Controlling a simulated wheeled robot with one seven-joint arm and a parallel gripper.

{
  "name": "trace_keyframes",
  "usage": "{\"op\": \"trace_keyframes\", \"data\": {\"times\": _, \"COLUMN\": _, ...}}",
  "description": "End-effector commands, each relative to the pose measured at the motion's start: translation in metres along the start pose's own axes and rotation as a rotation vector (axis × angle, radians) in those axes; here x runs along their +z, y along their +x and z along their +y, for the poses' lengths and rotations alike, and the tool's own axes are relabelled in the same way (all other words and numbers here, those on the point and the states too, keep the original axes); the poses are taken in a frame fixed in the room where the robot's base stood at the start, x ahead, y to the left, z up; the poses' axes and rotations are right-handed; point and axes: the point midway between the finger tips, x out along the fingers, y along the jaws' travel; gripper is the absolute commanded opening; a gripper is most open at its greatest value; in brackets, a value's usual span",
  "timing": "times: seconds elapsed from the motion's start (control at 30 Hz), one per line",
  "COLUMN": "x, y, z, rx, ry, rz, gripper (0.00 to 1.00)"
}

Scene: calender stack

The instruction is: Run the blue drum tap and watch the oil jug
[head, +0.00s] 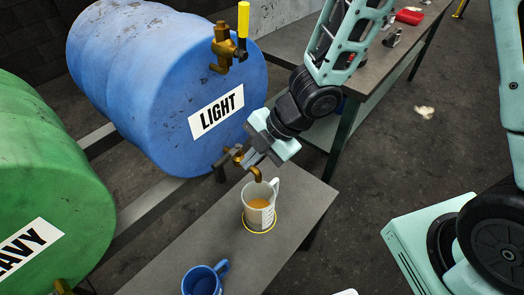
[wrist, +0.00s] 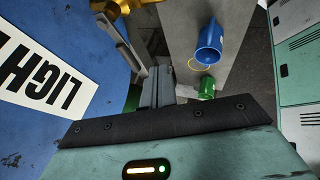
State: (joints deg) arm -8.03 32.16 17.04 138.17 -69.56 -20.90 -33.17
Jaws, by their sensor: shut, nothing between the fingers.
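The blue drum (head: 165,85), labelled LIGHT, lies on its side; it fills the left of the wrist view (wrist: 40,45). Its lower brass tap (head: 256,174) points down over the white oil jug (head: 262,217). The jug stands upright on the bench with amber oil inside and scale marks on its side. I cannot make out a separate oil stream. My gripper (head: 248,161) is shut and empty, beside the tap; its fingers (wrist: 158,88) show in the wrist view. The gripper partly hides the tap's handle, so I cannot tell its setting.
A yellow ring (head: 258,231) circles the jug's base. A blue mug (head: 203,281) stands nearer on the bench (head: 185,238). A brass valve with a yellow handle (head: 243,20) is above on the drum. A green drum (head: 50,165) lies at left. A green mug (wrist: 207,88) shows in the wrist view.

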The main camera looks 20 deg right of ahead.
Motion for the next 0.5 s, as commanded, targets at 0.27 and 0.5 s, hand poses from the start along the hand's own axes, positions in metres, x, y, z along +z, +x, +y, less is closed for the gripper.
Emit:
{"op": "trace_keyframes", "data": {"times": 0.27, "x": 0.001, "y": 0.034, "z": 0.022, "rx": 0.000, "ry": 0.000, "rz": 0.001, "gripper": 0.00}}
{"op": "trace_keyframes", "data": {"times": 0.5, "x": 0.003, "y": 0.043, "z": 0.033, "rx": 0.000, "ry": 0.001, "rz": -0.001, "gripper": 0.00}}
